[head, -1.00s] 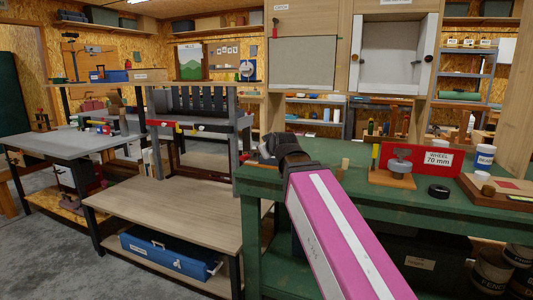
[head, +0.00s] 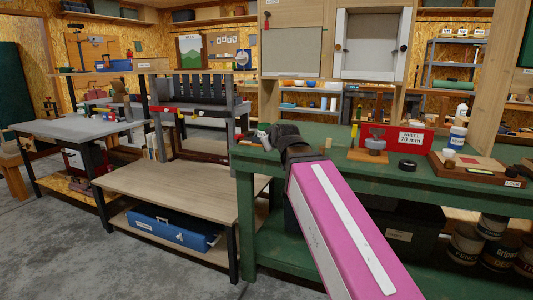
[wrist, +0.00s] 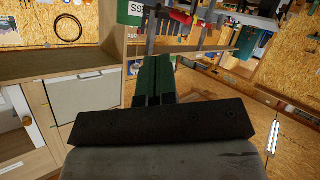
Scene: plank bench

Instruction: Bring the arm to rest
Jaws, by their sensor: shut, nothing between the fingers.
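My arm reaches from the bottom right of the head view as a pink link with a white stripe and ends in a dark wrist above the left end of the green bench (head: 330,185). My gripper is mostly hidden behind that wrist in the head view. In the wrist view my gripper (wrist: 153,72) shows two dark green fingers side by side beyond a dark bar. They are closed together and hold nothing. No object is seen touching them.
A lower wooden table (head: 170,187) with a blue case (head: 172,228) beneath stands left. Grey floor (head: 70,245) is open at front left.

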